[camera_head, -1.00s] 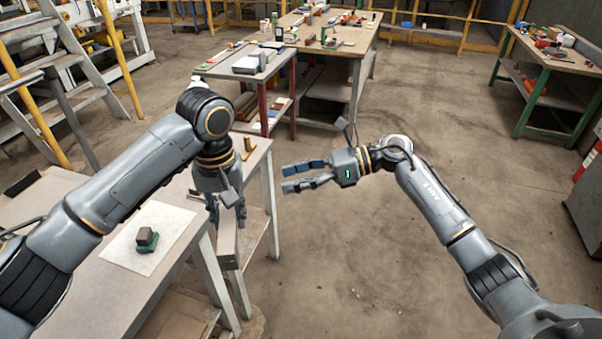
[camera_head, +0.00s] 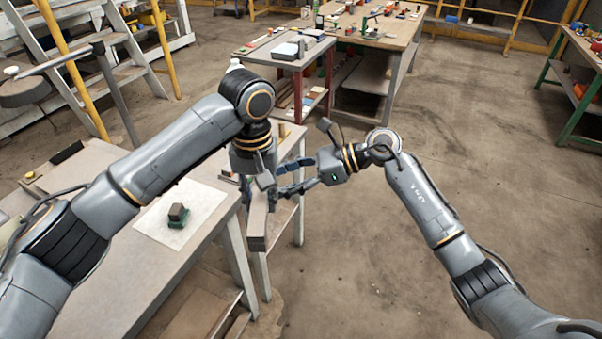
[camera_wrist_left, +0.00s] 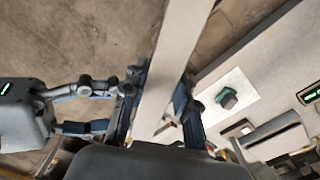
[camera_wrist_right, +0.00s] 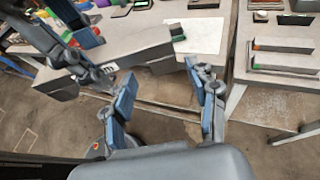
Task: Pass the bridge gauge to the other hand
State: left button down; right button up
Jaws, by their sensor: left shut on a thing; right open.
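The bridge gauge (camera_head: 257,228) is a long, pale grey bar. My left gripper (camera_head: 256,188) is shut on it, and the bar hangs out beyond the table's right edge. In the left wrist view the bar (camera_wrist_left: 178,50) runs between the two blue-padded fingers (camera_wrist_left: 160,108). My right gripper (camera_head: 283,178) is open and empty, close to the right of the left gripper, its fingers pointing at it. In the right wrist view its open fingers (camera_wrist_right: 160,80) face the bar (camera_wrist_right: 140,55), which lies just beyond them. Whether they touch the left gripper cannot be told.
A table (camera_head: 120,285) on the left bears a white sheet (camera_head: 205,205) with a small dark and green block (camera_head: 178,214). Further back stand a grey-topped table (camera_head: 262,50) and a cluttered wooden bench (camera_head: 395,35).

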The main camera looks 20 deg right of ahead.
jog(key=shift+w+a+f, duration=0.1)
jog(key=shift+a, duration=0.2)
grip_shut()
pick_arm(q)
jog(key=c, duration=1)
grip_release()
jog(key=shift+o, duration=0.2)
